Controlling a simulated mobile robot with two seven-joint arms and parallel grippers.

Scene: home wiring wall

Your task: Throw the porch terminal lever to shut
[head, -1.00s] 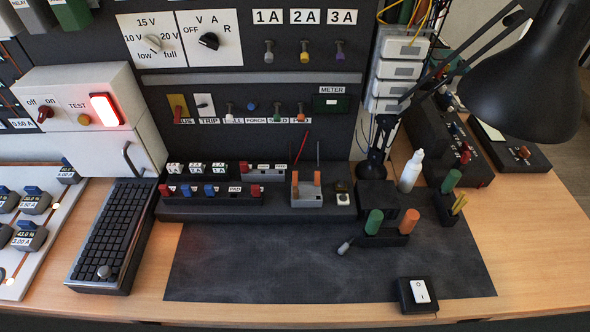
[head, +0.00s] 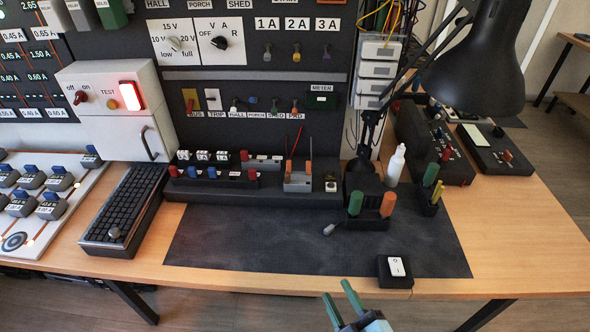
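A label reading PORCH (head: 257,115) sits on the lower strip of the dark panel, between HALL and SHED. A short blue-grey knob (head: 252,99) sits just above it. My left gripper is out of view.
A black box with a white rocker switch (head: 396,267) is at the bench's front edge. A holder with green and orange handles (head: 370,222), a white bottle (head: 395,165) and a black lamp (head: 480,60) stand right. The dark mat (head: 250,245) is mostly clear.

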